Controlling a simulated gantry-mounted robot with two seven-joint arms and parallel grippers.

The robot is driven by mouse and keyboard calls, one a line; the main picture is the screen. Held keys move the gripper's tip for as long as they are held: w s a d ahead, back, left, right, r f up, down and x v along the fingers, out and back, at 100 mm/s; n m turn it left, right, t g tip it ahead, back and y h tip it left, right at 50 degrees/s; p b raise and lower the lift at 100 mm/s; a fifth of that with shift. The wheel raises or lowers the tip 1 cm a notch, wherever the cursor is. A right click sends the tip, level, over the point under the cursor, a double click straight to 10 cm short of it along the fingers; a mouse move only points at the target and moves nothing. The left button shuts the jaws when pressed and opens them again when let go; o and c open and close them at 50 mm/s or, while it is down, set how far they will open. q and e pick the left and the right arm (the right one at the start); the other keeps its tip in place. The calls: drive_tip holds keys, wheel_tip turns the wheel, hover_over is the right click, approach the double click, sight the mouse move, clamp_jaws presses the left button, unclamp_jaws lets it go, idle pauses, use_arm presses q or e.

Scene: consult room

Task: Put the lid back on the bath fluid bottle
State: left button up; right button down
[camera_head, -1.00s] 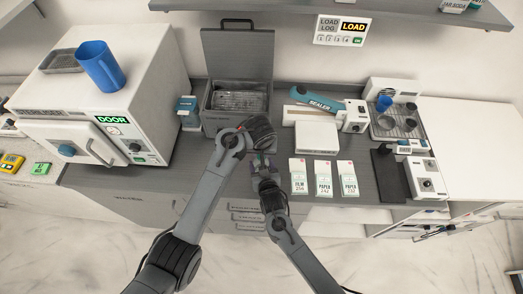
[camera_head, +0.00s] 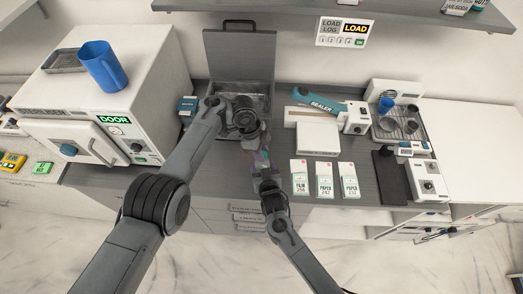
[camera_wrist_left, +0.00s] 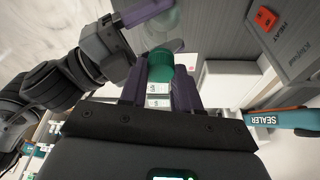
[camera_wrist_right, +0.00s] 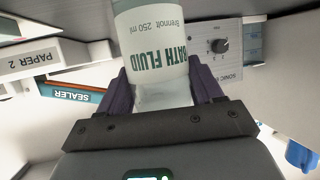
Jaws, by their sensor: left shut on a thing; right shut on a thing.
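The bath fluid bottle (camera_wrist_right: 150,62) is white with green lettering and shows in the right wrist view with its print upside down. My right gripper (camera_wrist_right: 162,92) is shut on it, one finger on each side. The green round lid (camera_wrist_left: 160,62) shows in the left wrist view between the fingers of my left gripper (camera_wrist_left: 160,86), which is shut on it. In the head view both grippers meet close together above the counter's front, and arm links hide most of the bottle and lid. I cannot tell whether lid and bottle touch.
An open grey bath (camera_head: 240,66) with its cover raised stands behind the grippers. A white sealer (camera_head: 318,137) with a teal arm is to the right, with several pouch boxes (camera_head: 324,180) in front of it. A white steriliser (camera_head: 150,95) stands at left.

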use_arm(q)
drive_tip(key=o, duration=1)
drive_tip(key=shift+r, duration=0.1)
drive_tip(key=shift+r, duration=2.2)
drive_tip(key=shift+c, duration=0.4)
